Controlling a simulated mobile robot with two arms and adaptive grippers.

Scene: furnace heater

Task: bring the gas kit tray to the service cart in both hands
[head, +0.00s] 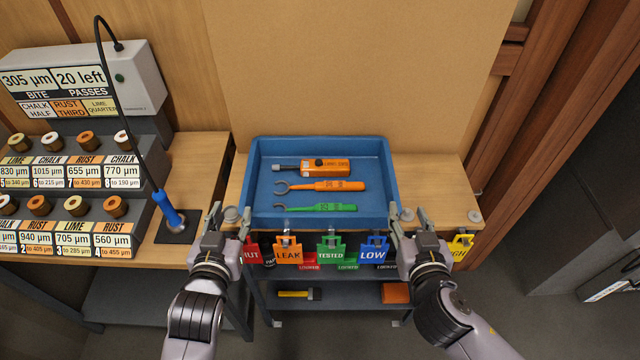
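The blue gas kit tray (323,147) sits on a wooden top (430,172). In it lie an orange boxy tool (325,166), an orange open-ended wrench (335,186) and a green wrench (320,208). My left gripper (228,214) is at the tray's front left corner, fingers apart. My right gripper (409,214) is at the front right corner, fingers apart, its inner finger close to the tray wall. I cannot tell whether either touches the tray. I cannot tell whether the unit under the tray is the service cart.
Colored tags, including LEAK (288,254) and LOW (373,251), hang at the front edge. A grey shelf below holds an orange box (396,292). A left bench carries spool racks (75,170) and a blue-handled tool (168,208) on a cable.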

